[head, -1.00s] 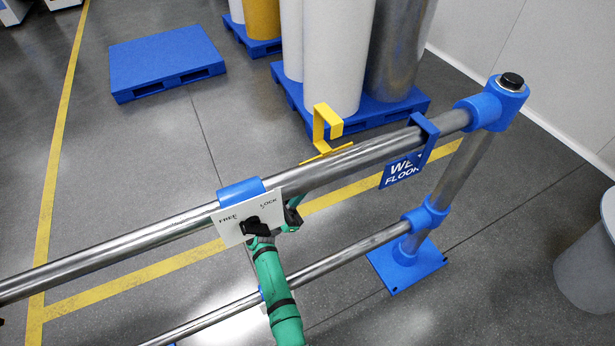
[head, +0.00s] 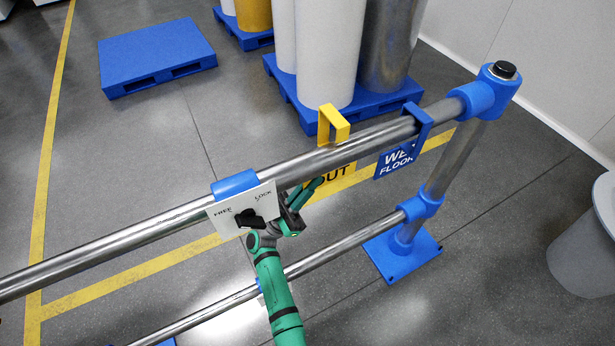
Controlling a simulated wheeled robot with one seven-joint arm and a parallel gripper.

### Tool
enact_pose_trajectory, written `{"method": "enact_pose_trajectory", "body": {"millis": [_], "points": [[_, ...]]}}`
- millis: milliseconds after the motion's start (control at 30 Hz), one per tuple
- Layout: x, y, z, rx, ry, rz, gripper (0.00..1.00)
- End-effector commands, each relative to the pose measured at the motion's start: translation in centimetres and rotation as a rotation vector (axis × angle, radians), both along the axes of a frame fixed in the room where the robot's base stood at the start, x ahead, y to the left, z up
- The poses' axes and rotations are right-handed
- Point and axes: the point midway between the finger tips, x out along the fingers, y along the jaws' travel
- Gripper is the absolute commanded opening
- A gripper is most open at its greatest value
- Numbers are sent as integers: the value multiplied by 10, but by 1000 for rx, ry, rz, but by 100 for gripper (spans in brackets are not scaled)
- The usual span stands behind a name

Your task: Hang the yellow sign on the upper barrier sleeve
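The yellow sign has a hook (head: 334,118) that stands above the upper rail. Its panel (head: 336,177), with "OUT" lettering, shows below the rail; the rail hides the part between. I cannot tell whether the hook touches the rail. The blue upper sleeve (head: 235,183) wraps the upper rail to the left of the sign, with a white FREE/LOCK plate in front. My gripper (head: 312,187) reaches up behind the plate's right edge to the panel's left side. It appears shut on the panel; the fingertips are partly hidden.
The lower rail (head: 345,244) runs beneath. A blue corner post base (head: 402,258) stands at right. Loaded blue pallets (head: 300,98) stand behind.

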Motion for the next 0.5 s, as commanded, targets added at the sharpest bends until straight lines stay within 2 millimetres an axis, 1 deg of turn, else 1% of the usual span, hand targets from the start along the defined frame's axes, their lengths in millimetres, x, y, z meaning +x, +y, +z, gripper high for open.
{"method": "enact_pose_trajectory", "body": {"millis": [500], "points": [[-33, -14, 0, 1, -1, 0, 0]]}}
